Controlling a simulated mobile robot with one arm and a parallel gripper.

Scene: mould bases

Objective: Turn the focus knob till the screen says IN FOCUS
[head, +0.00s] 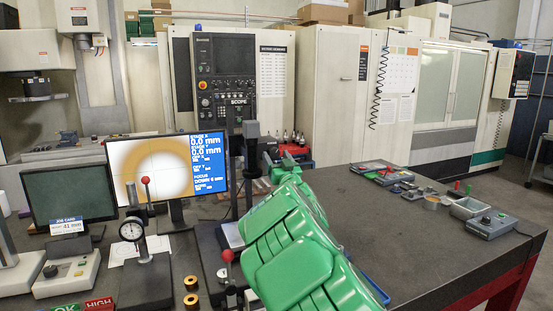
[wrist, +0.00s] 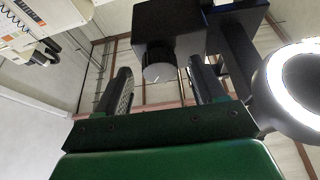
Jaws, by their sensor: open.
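The screen (head: 167,167) shows a blurred tan ring on white at left and a blue panel at right. Its focus line appears to read DOWN with a small figure I cannot read surely. The scope's dark column (head: 252,131) stands right of the screen. In the wrist view, the focus knob (wrist: 157,72), a short dark ribbed cylinder, sticks out of a black block (wrist: 185,20). My gripper (wrist: 160,76) is open, with one finger on either side of the knob and gaps visible. In the head view my green arm hides the knob.
A lit ring lamp (wrist: 296,85) is close at the right of the wrist view. A dial gauge stand (head: 133,232) with a red ball and a job card (head: 67,226) stand at left. Trays and a grey box (head: 486,223) lie on the right bench, whose middle is clear.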

